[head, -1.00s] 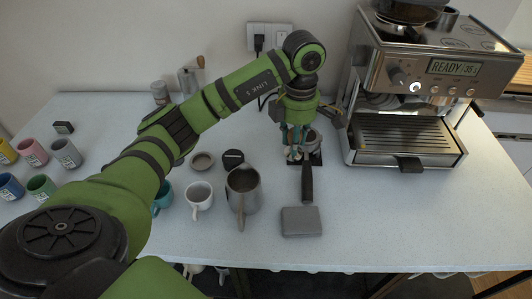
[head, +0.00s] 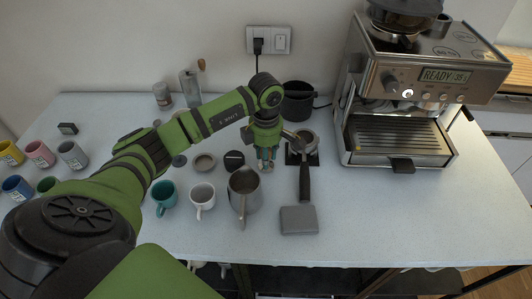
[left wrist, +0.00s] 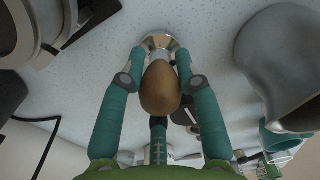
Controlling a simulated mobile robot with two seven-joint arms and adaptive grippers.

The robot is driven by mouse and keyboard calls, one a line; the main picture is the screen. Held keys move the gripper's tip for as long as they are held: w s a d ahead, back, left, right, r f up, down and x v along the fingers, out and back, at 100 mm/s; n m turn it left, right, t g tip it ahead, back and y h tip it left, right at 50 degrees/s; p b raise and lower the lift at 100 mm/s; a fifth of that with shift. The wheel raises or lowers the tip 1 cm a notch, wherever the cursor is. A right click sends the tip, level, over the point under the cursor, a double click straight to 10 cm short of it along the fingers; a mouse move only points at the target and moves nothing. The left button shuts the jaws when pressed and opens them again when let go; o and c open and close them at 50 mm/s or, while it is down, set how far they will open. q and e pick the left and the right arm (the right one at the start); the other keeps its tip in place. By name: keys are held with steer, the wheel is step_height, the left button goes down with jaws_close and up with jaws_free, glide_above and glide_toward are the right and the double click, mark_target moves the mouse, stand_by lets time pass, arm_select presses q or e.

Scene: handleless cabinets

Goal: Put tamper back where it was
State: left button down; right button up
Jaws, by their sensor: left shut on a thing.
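My left gripper (head: 266,160) is shut on the tamper, between the black puck-like thing (head: 234,160) and the portafilter (head: 305,170). In the left wrist view the tamper (left wrist: 160,88) shows its brown rounded handle between the teal fingers (left wrist: 160,80), with its round metal base beyond, over the speckled counter. In the head view the fingers mostly hide the tamper. I cannot tell whether its base touches the counter. My right gripper is not in view.
The metal pitcher (head: 243,196) stands close in front of my gripper. A white cup (head: 202,200) and a teal cup (head: 163,197) stand left of it. The coffee machine (head: 400,150) is at the right, a black container (head: 297,100) behind. Several coloured mugs stand far left.

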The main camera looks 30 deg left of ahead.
arm_select(q)
steer(key=shift+f, duration=0.1)
steer(key=c, duration=0.9)
jaws_free()
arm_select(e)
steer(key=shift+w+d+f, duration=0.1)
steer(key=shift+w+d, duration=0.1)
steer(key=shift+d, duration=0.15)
arm_select(q)
steer(key=shift+r, duration=0.3)
step_height(320, 180, up, 11)
steer(key=b, duration=0.3)
steer(key=shift+f, duration=0.2)
steer(key=shift+r, duration=0.55)
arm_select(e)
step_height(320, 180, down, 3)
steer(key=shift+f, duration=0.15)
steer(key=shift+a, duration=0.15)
